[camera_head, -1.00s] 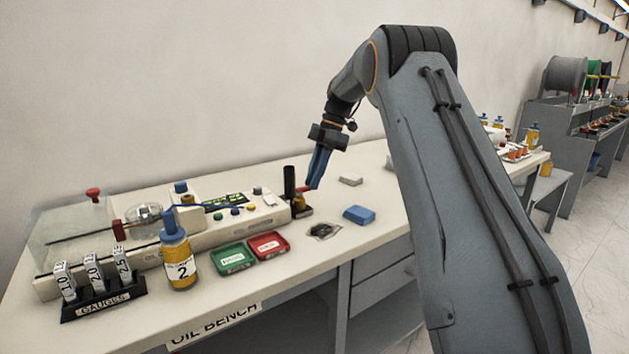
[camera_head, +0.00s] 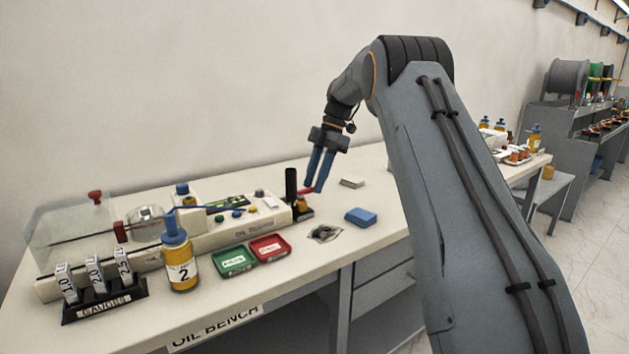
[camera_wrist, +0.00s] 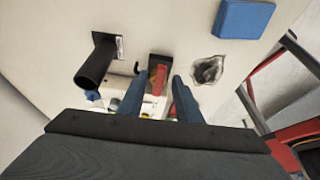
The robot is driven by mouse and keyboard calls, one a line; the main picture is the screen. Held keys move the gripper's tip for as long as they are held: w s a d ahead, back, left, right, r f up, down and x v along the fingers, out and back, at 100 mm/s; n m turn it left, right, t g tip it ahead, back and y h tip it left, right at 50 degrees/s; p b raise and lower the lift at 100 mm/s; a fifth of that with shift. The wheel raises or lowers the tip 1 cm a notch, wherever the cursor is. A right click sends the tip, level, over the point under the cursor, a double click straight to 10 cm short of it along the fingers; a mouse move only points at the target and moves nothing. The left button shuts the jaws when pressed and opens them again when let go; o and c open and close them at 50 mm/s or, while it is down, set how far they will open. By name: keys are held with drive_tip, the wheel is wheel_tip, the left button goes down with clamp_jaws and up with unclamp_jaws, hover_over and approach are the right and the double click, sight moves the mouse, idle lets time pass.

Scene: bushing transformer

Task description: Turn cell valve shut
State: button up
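A small red lever (camera_head: 304,191) sits on a dark base at the right end of the white bench unit, beside a black upright cylinder (camera_head: 291,184). I take this lever to be the cell valve, but no label on it is readable. My gripper (camera_head: 313,189) has blue fingers pointing down close by the lever. In the wrist view, the red lever (camera_wrist: 158,79) shows between the two spread fingers of my gripper (camera_wrist: 156,78). The fingers are apart and nothing is clearly held. Contact with the lever cannot be told.
Green (camera_head: 235,260) and red (camera_head: 270,247) trays, a crumpled grey item (camera_head: 323,234) and a blue block (camera_head: 360,216) lie in front. A yellow bottle (camera_head: 181,262) and gauge rack (camera_head: 104,304) stand left. A clear box (camera_head: 75,235) has red knobs. The bench right of the gripper is mostly clear.

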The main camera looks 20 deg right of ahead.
drive_tip(key=s+b+v, duration=0.1)
drive_tip(key=v, duration=0.6)
drive_tip(key=shift+w+r, duration=0.4)
drive_tip(key=shift+w, duration=0.15)
drive_tip(key=shift+d, duration=0.1)
